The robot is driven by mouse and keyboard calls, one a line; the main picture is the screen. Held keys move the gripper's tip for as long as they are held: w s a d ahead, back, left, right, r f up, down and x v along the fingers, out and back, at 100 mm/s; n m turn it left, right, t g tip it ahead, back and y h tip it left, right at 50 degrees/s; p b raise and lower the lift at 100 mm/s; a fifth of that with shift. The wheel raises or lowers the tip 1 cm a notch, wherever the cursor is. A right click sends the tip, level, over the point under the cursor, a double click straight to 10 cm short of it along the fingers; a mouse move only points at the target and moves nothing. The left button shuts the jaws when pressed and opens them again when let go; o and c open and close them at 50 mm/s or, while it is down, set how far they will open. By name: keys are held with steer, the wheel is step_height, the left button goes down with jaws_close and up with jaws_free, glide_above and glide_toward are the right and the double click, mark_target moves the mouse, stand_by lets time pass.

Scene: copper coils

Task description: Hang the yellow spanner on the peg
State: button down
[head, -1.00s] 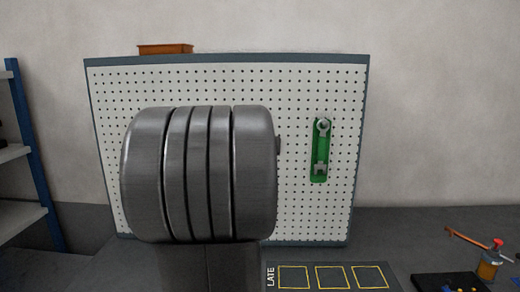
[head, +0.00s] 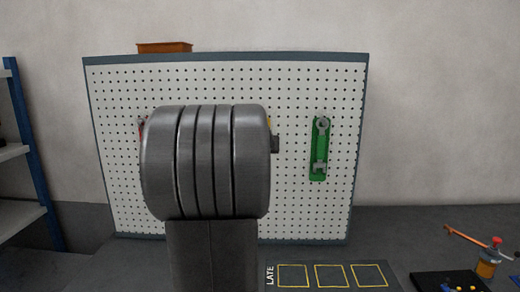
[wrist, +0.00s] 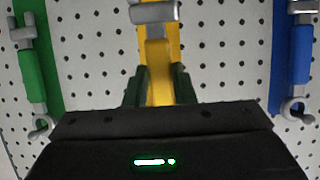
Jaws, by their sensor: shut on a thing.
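The yellow spanner (wrist: 158,78) shows in the wrist view, with its yellow handle between the dark fingers of my gripper (wrist: 157,88), which is shut on it. Its grey end (wrist: 153,12) is at the top edge of that view. A yellow patch (wrist: 174,42) on the pegboard (wrist: 220,50) lies behind the spanner and partly shows beside it. The spanner's other end is hidden by my gripper's body. The peg is not visible. In the head view my arm hides the gripper and spanner; only a yellow sliver (head: 269,122) shows at its right edge.
A green spanner (head: 320,150) hangs on a green patch to the right; it also shows at left in the wrist view (wrist: 31,75). A blue spanner (wrist: 301,55) is at the right there. A mat with yellow squares (head: 332,275) lies below the board.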

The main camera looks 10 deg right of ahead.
stand_by(0.3)
steer(key=c, duration=1.1)
jaws_free()
steer(key=shift+s, duration=0.15)
steer(key=b+v, duration=0.2)
steer(key=v, duration=1.1)
steer(key=shift+s+a+r, duration=0.1)
steer(key=shift+s+r, duration=0.1)
steer(key=shift+s, duration=0.05)
steer(key=shift+w, duration=0.15)
steer(key=p+x, duration=0.2)
steer(key=x, duration=1.1)
steer(key=shift+w+f, duration=0.2)
steer(key=shift+r, duration=0.1)
